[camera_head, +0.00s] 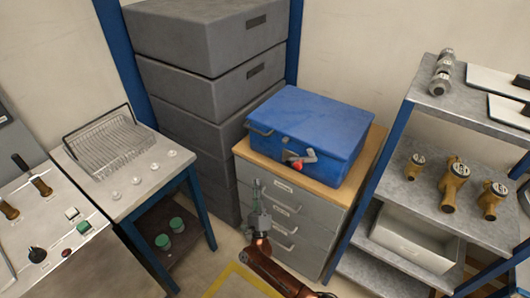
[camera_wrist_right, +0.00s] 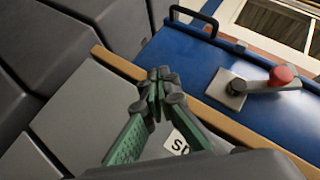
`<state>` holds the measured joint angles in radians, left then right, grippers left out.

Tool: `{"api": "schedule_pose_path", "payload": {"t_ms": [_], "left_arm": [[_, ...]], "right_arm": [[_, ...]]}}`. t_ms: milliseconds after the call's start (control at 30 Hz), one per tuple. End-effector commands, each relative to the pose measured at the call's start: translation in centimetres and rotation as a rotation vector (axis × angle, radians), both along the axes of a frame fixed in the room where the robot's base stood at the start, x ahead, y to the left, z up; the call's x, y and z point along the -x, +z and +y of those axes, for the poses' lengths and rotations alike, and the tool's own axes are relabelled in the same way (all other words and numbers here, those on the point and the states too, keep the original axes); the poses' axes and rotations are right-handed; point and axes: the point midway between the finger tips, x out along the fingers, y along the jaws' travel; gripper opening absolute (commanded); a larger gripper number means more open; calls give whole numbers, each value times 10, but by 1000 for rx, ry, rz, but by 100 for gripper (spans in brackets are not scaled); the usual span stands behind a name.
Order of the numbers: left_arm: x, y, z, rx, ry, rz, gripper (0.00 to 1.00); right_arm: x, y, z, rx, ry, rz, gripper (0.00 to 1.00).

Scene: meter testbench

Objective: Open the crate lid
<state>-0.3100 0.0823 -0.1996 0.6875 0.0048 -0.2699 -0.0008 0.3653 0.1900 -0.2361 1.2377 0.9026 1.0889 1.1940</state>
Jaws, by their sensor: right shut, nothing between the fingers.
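The blue crate (camera_head: 318,128) sits on the wood-topped cabinet, and its lid (camera_head: 315,112) looks closed in the head view. A grey latch lever with a red knob (camera_head: 297,164) is on the crate's front; the red knob (camera_wrist_right: 283,75) also shows in the right wrist view, with its lever lying across the blue face. My right gripper (camera_head: 257,188) is in front of the cabinet, below and left of the latch and apart from it. In the wrist view its green-and-grey fingers (camera_wrist_right: 158,86) meet at the tips, empty. My left gripper is out of view.
The grey drawer cabinet (camera_head: 290,222) has a wooden top edge (camera_wrist_right: 125,65) near my fingers. Grey stacked boxes (camera_head: 208,95) stand left of the crate. A metal shelf (camera_head: 425,195) with brass meters stands right. A side table (camera_head: 140,185) with a wire rack is left.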

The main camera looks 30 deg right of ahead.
Motion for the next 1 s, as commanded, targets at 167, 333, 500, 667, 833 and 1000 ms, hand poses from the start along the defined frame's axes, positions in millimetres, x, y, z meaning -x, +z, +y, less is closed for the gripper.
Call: {"api": "schedule_pose_path", "payload": {"t_ms": [167,333,500,667,833,1000], "left_arm": [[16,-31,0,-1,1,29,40],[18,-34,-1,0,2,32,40],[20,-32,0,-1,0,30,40],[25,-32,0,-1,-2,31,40],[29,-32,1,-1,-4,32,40],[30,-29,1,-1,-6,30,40]], "right_arm": [[7,43,-19,-291,38,-356,0],[11,62,-28,-377,52,-469,0],[3,81,-42,-377,54,-475,0],[-10,104,-62,-375,53,-473,0],[-23,127,-83,-374,53,-471,0],[-29,152,-85,-375,54,-471,0]]}}
